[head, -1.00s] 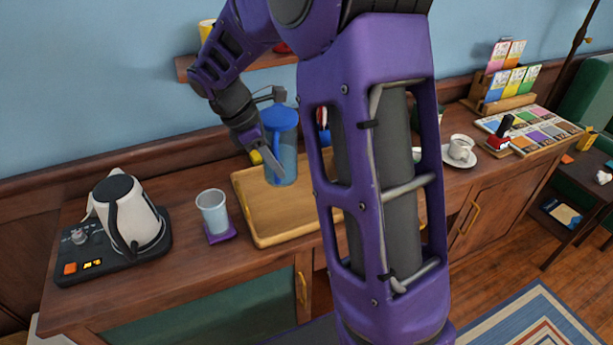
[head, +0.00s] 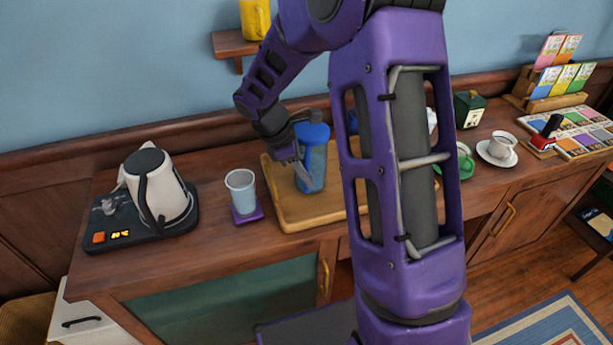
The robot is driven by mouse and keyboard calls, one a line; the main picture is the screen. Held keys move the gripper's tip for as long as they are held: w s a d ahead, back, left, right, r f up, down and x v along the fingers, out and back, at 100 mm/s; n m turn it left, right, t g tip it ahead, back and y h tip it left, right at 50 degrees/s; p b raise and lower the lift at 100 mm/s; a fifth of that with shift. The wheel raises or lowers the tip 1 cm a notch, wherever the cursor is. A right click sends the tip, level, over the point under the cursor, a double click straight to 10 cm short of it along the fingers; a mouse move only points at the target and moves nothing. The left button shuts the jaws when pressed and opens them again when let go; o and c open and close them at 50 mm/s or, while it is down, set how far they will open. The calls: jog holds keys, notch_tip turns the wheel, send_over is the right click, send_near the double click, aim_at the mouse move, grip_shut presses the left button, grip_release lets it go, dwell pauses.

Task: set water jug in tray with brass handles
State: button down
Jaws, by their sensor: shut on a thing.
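The water jug (head: 314,160) is blue and see-through with a darker blue lid. It stands upright over the left part of the wooden tray (head: 300,219) on the sideboard; its base appears to be at the tray's floor, though I cannot tell whether it touches. My gripper (head: 301,172) is at the jug's left side, shut on it. The jug's handle is mostly hidden by my gripper. My arm hides the right part of the tray, and no brass handles can be made out.
A light blue tumbler (head: 241,191) on a purple coaster stands left of the tray. A white kettle (head: 158,190) sits on a black base farther left. A white cup (head: 500,146) on a saucer stands at the right. A wall shelf (head: 232,43) is above.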

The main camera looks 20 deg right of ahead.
jog(key=shift+f, duration=0.15)
jog(key=c, duration=0.8)
grip_release()
jog(key=shift+f, duration=0.1)
jog(key=shift+c, duration=0.2)
jog(key=p+v, duration=0.1)
jog(key=v, duration=1.1)
jog(key=shift+w+a, duration=0.1)
